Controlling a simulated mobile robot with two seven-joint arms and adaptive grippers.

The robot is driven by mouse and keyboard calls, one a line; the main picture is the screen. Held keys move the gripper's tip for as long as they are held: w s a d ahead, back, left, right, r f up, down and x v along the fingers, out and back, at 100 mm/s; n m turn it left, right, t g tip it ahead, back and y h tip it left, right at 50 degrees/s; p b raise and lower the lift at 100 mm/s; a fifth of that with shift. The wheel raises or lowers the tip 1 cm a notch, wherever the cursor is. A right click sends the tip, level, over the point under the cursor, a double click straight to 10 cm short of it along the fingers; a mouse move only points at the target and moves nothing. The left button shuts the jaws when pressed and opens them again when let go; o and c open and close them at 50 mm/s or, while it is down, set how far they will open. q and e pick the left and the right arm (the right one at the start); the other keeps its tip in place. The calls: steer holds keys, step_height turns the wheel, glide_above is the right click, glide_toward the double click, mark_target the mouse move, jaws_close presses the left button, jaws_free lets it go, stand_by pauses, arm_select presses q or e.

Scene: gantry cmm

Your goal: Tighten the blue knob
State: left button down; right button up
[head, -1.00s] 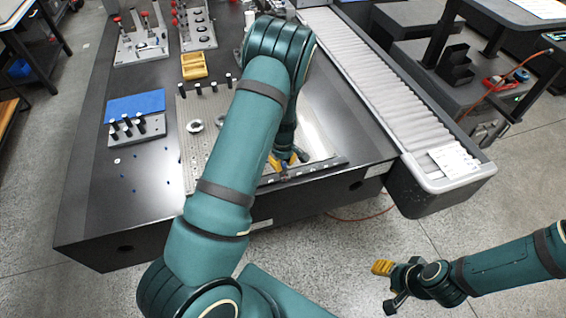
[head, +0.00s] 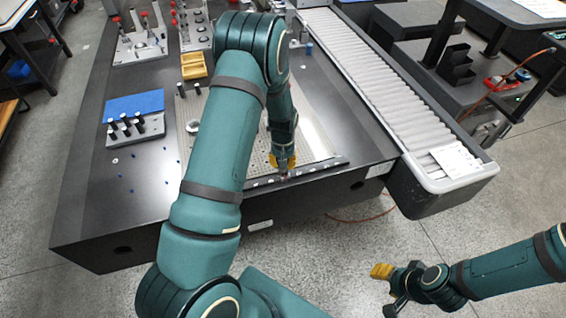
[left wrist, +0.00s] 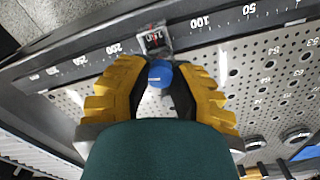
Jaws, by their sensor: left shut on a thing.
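The blue knob (left wrist: 160,74) sits beside a small clear slider with a red-marked readout (left wrist: 155,40), on a black scale bar (left wrist: 100,60) with white numbers. In the left wrist view my left gripper (left wrist: 160,85) has its yellow fingers on either side of the knob, shut on it. In the head view my left gripper (head: 283,163) points down at the front edge of the perforated plate (head: 250,165), and its fingers hide the knob. My right gripper (head: 388,285) hangs over the floor at the lower right, away from the table; its opening is unclear.
The plate lies on a dark table (head: 80,205). A grey block with black pegs (head: 135,130), a blue mat (head: 135,104) and a yellow tray (head: 193,65) stand to the left. A roller conveyor (head: 380,90) runs along the right side.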

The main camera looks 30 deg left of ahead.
arm_select(q)
steer(key=shift+m, duration=0.4)
steer(key=c, duration=0.7)
jaws_free()
steer(key=shift+c, duration=0.2)
step_height(320, 180, up, 12)
